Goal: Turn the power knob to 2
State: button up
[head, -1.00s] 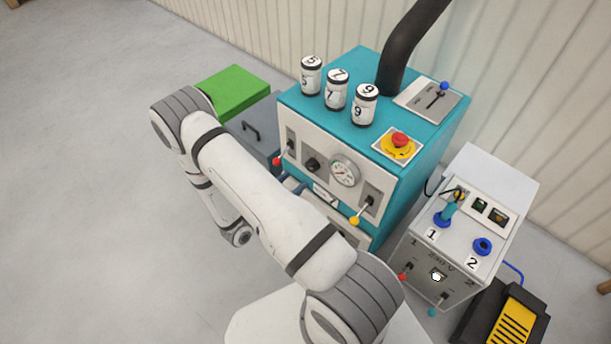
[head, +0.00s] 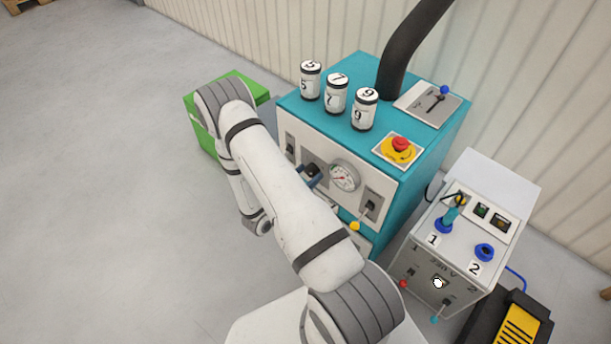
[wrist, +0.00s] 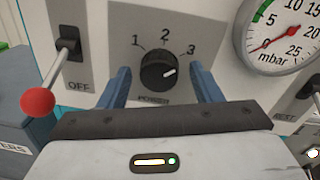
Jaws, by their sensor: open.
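The power knob (wrist: 158,72) is a round black dial on a grey plate marked 1, 2 and 3, with POWER below. Its white pointer mark faces right and slightly up, on the side of the 3. My gripper (wrist: 161,76) is open, with one blue finger to the left of the knob and one to the right. Gaps show between the fingers and the knob; I cannot tell how deep the tips reach. In the head view my gripper (head: 310,178) is at the front panel of the teal machine (head: 425,165), partly covering the knob.
A pressure gauge (wrist: 277,35) is right of the knob. A red-tipped switch lever (wrist: 38,102), at OFF, stands out on the left. A yellow-tipped lever (head: 355,226) is lower right. Canisters and a red emergency button (head: 401,144) are on top. A green box (head: 250,86) stands behind my arm.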

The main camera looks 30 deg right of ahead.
jog(key=shift+c, duration=0.5)
jog(key=shift+a, duration=0.1)
jog(key=c, duration=0.9)
jog(key=shift+r, duration=0.1)
jog(key=n+p, duration=0.1)
jog(key=n, duration=0.3)
jog(key=shift+p, duration=0.35)
jog(key=n+p, duration=0.1)
jog(key=n, duration=0.4)
jog(key=shift+n+p, duration=0.3)
